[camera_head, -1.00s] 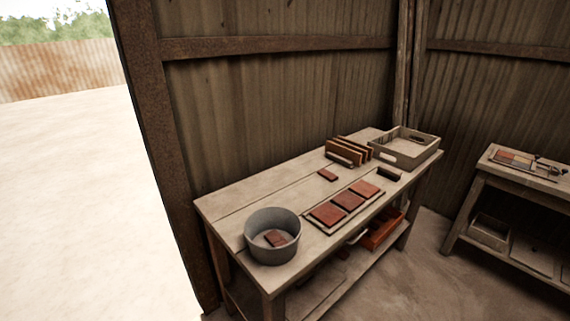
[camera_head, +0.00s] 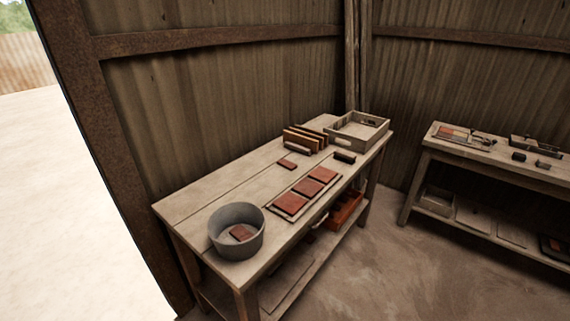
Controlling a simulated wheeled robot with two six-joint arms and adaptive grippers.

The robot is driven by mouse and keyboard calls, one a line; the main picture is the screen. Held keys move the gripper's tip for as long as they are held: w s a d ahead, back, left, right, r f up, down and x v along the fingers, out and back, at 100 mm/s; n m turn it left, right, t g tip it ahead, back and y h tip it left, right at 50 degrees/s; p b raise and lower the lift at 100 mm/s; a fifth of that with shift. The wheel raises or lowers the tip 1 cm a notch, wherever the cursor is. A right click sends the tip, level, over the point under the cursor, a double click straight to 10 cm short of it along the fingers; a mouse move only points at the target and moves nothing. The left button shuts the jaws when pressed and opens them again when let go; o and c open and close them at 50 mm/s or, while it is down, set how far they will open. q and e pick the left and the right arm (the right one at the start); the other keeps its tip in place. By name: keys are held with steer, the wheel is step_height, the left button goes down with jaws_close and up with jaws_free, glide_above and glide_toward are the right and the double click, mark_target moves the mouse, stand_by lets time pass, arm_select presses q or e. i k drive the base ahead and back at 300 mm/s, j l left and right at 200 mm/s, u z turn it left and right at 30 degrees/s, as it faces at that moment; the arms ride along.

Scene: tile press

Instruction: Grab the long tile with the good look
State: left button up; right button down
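Three red-brown tiles lie in a row on a flat tray (camera_head: 276,211) on the wooden table: a near tile (camera_head: 290,203), a middle tile (camera_head: 307,187) and a far tile (camera_head: 323,174). A smaller red tile (camera_head: 287,164) lies on the tabletop behind them. Another reddish tile (camera_head: 241,233) lies inside the round grey bucket (camera_head: 222,244). I cannot tell from here which tile is the long one with the good look. Neither of my grippers is in view.
The table (camera_head: 187,203) stands against a corrugated wall. A rack of upright boards (camera_head: 304,138), a wooden crate (camera_head: 346,133) and a dark block (camera_head: 345,157) are on it. An orange-red crate (camera_head: 345,209) sits on its lower shelf. A second bench (camera_head: 500,158) stands right, with open floor between.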

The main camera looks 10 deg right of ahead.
mark_target(287, 164)
steer(key=u, duration=0.35)
steer(key=i+l+u, duration=0.3)
steer(key=l, duration=0.45)
steer(key=i+l+u, duration=0.1)
steer(key=l+u, duration=0.2)
steer(key=l, duration=0.5)
steer(key=l+u, duration=0.35)
steer(key=l, duration=0.45)
steer(key=i, duration=0.05)
